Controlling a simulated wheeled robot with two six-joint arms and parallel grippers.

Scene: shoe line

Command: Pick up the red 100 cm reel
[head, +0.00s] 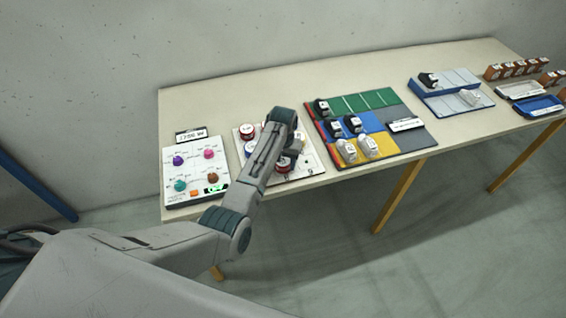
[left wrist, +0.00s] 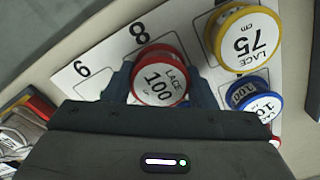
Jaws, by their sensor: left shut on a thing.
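The red reel (left wrist: 159,78), labelled "LACE 100", is between the fingers of my left gripper (left wrist: 160,86) in the left wrist view. The fingers are shut on its two sides. I cannot tell whether it touches the white numbered board (left wrist: 98,58) under it. In the head view my left arm reaches over this board (head: 308,158) and mostly hides the gripper. Red reels show there beside the arm, one at the back left (head: 247,131) and one at the front (head: 282,164). My right gripper is not in view.
A yellow 75 cm reel (left wrist: 246,38) and a blue reel (left wrist: 254,97) stand close beside the red one. A white panel with coloured knobs (head: 196,170) is left of the board. A coloured tray with shoes (head: 380,109) is to its right.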

